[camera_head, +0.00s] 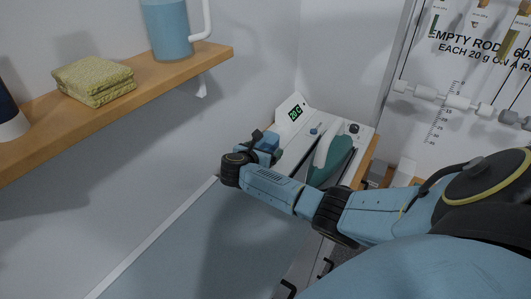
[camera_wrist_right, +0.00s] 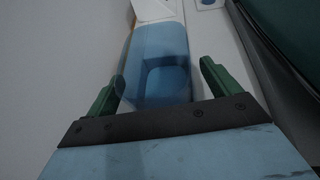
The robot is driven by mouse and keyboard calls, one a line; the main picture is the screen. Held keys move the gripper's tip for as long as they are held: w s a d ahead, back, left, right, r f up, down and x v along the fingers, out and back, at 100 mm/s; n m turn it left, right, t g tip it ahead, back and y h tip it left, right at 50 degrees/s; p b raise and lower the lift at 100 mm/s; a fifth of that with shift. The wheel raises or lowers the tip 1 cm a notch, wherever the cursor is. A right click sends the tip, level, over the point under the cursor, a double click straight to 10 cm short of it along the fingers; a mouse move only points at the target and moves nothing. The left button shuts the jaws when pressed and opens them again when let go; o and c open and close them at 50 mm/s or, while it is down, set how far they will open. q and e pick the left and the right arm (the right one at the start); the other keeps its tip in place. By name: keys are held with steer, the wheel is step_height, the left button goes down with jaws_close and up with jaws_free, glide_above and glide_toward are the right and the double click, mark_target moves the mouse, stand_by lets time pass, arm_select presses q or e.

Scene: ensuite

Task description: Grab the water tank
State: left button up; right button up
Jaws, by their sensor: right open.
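The water tank (camera_wrist_right: 160,45) is a translucent blue box with a squarish recess in its near face. In the right wrist view it sits between the two green fingers of my right gripper (camera_wrist_right: 160,90), which is open with gaps at the sides. In the head view the tank (camera_head: 269,142) shows as a small blue block at the left side of the white ironing station (camera_head: 291,118), partly hidden by my right wrist. The right gripper's fingertips are hard to make out there. My left gripper is not in view.
A teal and white iron (camera_head: 333,155) rests on the station, just right of the tank. A wooden shelf (camera_head: 125,92) on the left wall holds a folded yellow-green towel (camera_head: 93,80) and a blue pitcher (camera_head: 168,30). A pale blue board (camera_head: 190,250) spreads below my arm.

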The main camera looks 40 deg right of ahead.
steer(key=shift+c, duration=0.4)
steer(key=c, duration=1)
steer(key=shift+c, duration=0.4)
steer(key=shift+r, duration=0.15)
